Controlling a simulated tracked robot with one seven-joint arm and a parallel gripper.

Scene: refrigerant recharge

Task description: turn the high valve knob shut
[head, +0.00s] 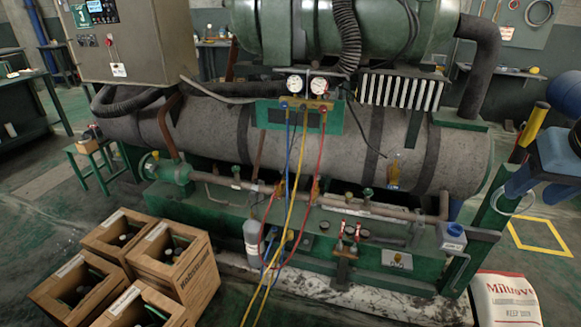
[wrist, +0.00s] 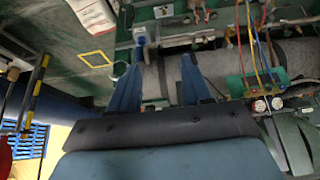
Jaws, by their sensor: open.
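The gauge manifold is mounted on a green panel (head: 268,115) in front of the large grey cylinder, with two round white gauges (head: 306,85). Blue, yellow and red hoses hang from it. A small red spot at the manifold's right end, by the red hose (head: 322,150), may be the high valve knob; its setting is too small to tell. In the wrist view, which is upside down, the panel (wrist: 236,88) and gauges (wrist: 267,104) lie to the right of my gripper. My gripper (wrist: 160,62) is open and empty, its two blue fingers apart, away from the manifold.
Wooden crates (head: 175,262) holding bottles stand front left. A white bag (head: 507,299) lies front right. Pipes with valves (head: 366,193) run low along the cylinder (head: 215,125). A dark corrugated hose (head: 346,35) descends behind the gauges. A yellow floor square (head: 537,235) is at right.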

